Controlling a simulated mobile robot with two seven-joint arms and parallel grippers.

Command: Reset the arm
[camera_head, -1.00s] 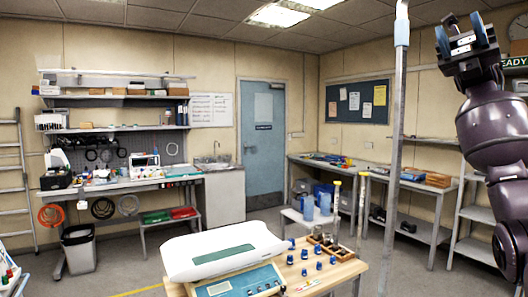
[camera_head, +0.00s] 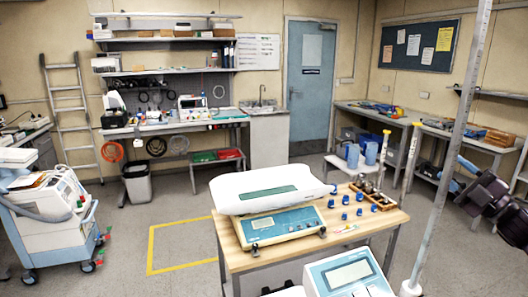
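My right arm (camera_head: 490,195) comes in low at the right edge as dark purple links. My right gripper (camera_head: 459,175) is at its left end, in front of the right-hand bench, with two blue-tipped fingers that look spread apart with nothing between them. It is small and partly unclear against the clutter behind it. My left arm and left gripper are not in view.
A wooden table (camera_head: 387,221) holds a white baby scale (camera_head: 265,190) and several blue-capped vials (camera_head: 345,214). A metal pole (camera_head: 448,150) stands between the table and my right arm. A teal-and-white device (camera_head: 350,275) is in front; a white cart (camera_head: 50,228) stands left.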

